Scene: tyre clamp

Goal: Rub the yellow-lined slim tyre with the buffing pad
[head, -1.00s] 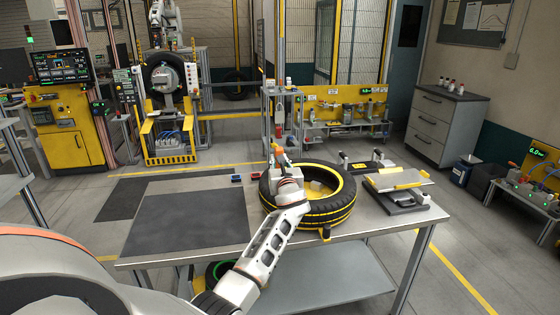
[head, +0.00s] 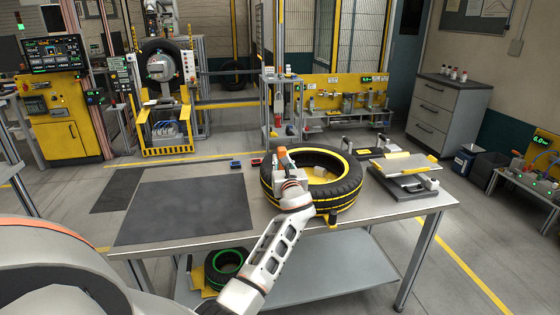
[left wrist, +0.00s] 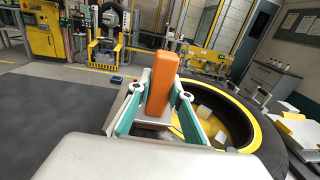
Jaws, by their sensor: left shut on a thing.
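The yellow-lined tyre (head: 350,186), black with yellow bands on its tread and a yellow inner rim, lies flat on the table. In the left wrist view the tyre (left wrist: 266,122) fills the right side. My left gripper (head: 287,166) is at the tyre's left side. In the left wrist view my left gripper (left wrist: 160,94) is shut on an upright orange handle (left wrist: 161,80), which looks like that of the buffing pad. The pad's underside is hidden, so I cannot tell whether it touches the tyre. My right gripper is not in view.
A dark mat (head: 185,210) covers the table's left part. A grey stand with a sloped top (head: 403,165) is right of the tyre. Small blue (head: 236,164) and red blocks lie behind the mat. A green-lined tyre (head: 211,274) is on the lower shelf.

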